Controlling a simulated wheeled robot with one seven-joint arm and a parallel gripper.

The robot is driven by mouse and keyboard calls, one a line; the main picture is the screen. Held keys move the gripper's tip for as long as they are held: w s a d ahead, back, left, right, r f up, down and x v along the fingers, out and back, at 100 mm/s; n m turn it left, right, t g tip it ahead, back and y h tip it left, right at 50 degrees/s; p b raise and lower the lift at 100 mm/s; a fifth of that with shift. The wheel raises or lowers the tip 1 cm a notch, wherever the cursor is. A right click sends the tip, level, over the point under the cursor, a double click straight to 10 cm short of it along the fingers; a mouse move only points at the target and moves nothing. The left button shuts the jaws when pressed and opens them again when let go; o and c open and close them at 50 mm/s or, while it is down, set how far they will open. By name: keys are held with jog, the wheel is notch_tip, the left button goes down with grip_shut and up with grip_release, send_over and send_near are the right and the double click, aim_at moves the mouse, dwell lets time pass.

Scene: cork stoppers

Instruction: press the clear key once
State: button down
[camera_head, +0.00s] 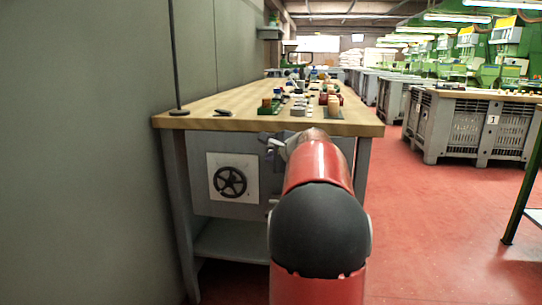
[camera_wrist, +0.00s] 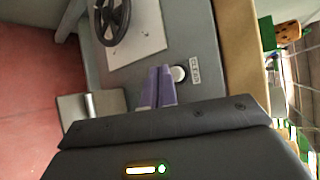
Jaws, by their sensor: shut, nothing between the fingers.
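The clear key is a small round white button (camera_wrist: 178,73) on the grey front panel of the workbench, in the wrist view. A small label (camera_wrist: 194,68) beside it appears to read CLEAR. My gripper (camera_wrist: 158,69) shows as two purple-grey fingers, shut together and empty. In the wrist view the fingertips are just left of the button, overlapping the panel; I cannot tell whether they touch anything. In the head view my gripper (camera_head: 273,144) is partly hidden behind my red arm, in front of the bench panel, and the key cannot be made out there.
A black handwheel (camera_head: 230,182) on a white plate is on the panel, left of my arm. A grey box with a pale rod (camera_wrist: 92,105) is in the wrist view. The wooden benchtop (camera_head: 210,118) above holds several small items.

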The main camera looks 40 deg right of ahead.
jog(key=s+a+b, duration=0.2)
jog(key=s+a, duration=0.1)
jog(key=shift+s+a, duration=0.1)
jog(key=shift+a, duration=0.3)
dwell(0.8)
